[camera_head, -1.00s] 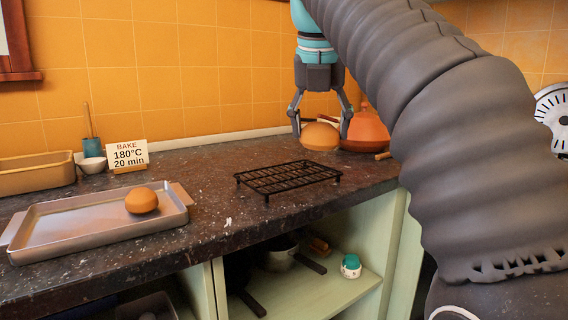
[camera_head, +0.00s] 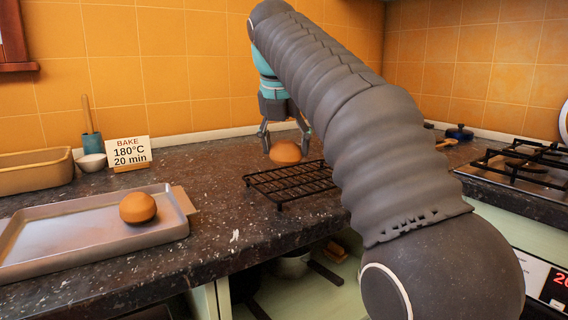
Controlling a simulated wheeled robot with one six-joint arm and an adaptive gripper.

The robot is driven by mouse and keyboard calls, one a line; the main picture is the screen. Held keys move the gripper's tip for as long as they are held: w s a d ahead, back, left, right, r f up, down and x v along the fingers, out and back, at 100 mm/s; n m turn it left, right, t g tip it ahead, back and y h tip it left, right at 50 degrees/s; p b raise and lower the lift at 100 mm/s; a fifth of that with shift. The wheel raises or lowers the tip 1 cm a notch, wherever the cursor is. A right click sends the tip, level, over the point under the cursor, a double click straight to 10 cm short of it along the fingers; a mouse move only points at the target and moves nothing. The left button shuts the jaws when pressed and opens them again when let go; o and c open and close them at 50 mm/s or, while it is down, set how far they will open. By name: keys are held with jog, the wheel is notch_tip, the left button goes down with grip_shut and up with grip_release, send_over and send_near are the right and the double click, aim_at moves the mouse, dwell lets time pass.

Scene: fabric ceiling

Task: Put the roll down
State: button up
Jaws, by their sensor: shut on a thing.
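My gripper (camera_head: 285,150) is shut on a golden-brown roll (camera_head: 286,153) and holds it near the back edge of the black wire rack (camera_head: 290,186). I cannot tell whether the roll touches the rack. The rack stands on the dark speckled counter, its right end partly hidden by my arm. Another roll (camera_head: 138,208) sits on the metal baking tray (camera_head: 60,240) at the left.
A stove (camera_head: 520,170) is at the right. Bare counter (camera_head: 215,215) lies between tray and rack.

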aim_at(285, 162)
jog(key=shift+f, duration=2.1)
jog(key=o, duration=1.2)
jog(key=shift+c, duration=0.2)
jog(key=v, duration=1.2)
jog(key=shift+d, duration=0.1)
